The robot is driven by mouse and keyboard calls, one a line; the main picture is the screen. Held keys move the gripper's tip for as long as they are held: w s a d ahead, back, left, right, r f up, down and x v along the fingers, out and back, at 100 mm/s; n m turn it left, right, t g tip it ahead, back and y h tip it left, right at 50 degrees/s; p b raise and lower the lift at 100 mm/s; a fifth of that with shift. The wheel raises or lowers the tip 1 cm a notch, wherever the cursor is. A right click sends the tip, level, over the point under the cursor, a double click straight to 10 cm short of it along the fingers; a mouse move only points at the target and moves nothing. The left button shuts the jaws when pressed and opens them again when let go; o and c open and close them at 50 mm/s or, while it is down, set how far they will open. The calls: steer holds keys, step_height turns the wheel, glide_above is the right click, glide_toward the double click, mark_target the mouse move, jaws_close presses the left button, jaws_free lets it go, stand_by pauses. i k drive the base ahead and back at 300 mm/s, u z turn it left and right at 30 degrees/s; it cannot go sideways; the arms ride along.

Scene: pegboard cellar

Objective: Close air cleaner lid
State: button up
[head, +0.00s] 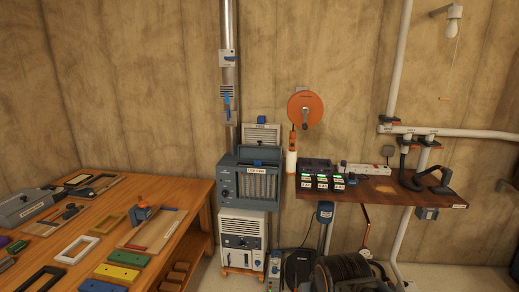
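The air cleaner (229,184) appears to be the blue-grey box with a pale grille and a small white label, left of the middle in the head view. The label is too small to read surely. A light slatted panel with a blue tab at its top stands up behind the top of the box; it looks like the lid (262,135), raised. Its hinge is hidden. My gripper is not in view.
The box sits on a white cabinet (241,232). A wooden bench (194,198) with frames and coloured blocks is at left. A wall shelf (374,190) with small devices and a black hose is at right. A dark coiled reel (345,272) stands low in front.

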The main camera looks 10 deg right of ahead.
mark_target(267, 154)
steer(key=u, duration=0.5)
steer(key=i, duration=1.45)
steer(key=z, duration=0.3)
steer(key=i, duration=1.2)
steer(key=z, duration=0.7)
